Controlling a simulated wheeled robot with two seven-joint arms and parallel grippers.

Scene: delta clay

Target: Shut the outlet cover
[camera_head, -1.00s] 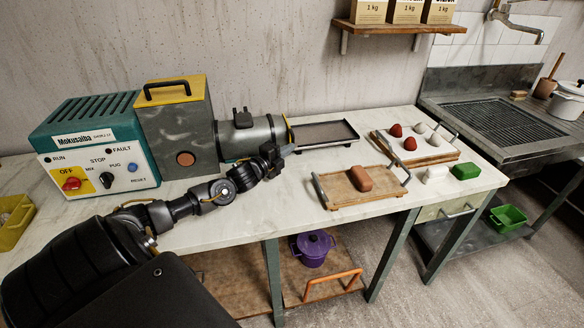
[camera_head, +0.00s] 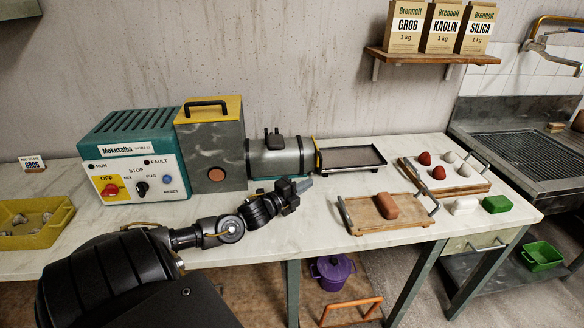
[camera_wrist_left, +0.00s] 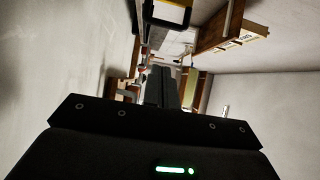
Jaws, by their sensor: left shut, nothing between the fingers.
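The pug mill (camera_head: 215,142) stands on the bench, with a grey barrel (camera_head: 280,158) reaching right. At the barrel's outlet end is a thin yellow-edged upright piece (camera_head: 317,153), which looks like the outlet cover; I cannot tell how far it stands open. My left gripper (camera_head: 303,184) is in front of and below the outlet end, apart from it as far as I can see. Its fingers are shut and empty, and show dark in the left wrist view (camera_wrist_left: 161,88). My right gripper is not in view.
A dark tray (camera_head: 352,158) lies right of the outlet. A wooden board (camera_head: 360,217) holds a brown clay block (camera_head: 388,206). A yellow bin (camera_head: 45,234) is at far left.

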